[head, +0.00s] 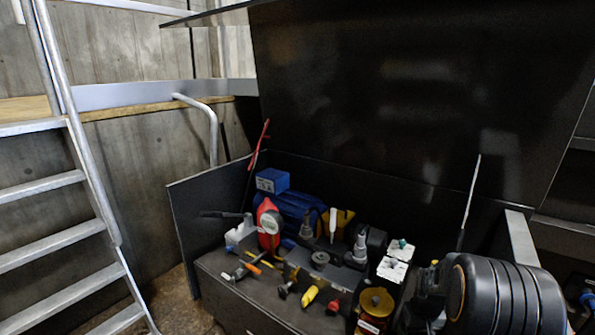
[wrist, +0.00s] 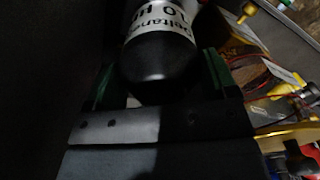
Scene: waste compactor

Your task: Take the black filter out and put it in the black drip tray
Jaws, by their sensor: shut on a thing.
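The black filter (wrist: 160,62) fills the top middle of the wrist view, a dark rounded cylinder with a white label band of black lettering. My gripper (wrist: 158,84) is shut on it, with a green-edged finger on each side. In the head view my dark ribbed arm covers the lower right, and I cannot make out the filter or the gripper there. Whether the filter is still seated or free cannot be told. I cannot pick out the black drip tray with certainty in either view.
An open black compartment holds a blue motor (head: 300,207), a red part with a round gauge (head: 270,223), a yellow-capped round part (head: 375,302) and several valves. A large dark lid (head: 400,80) stands raised behind. A metal ladder (head: 60,190) stands left.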

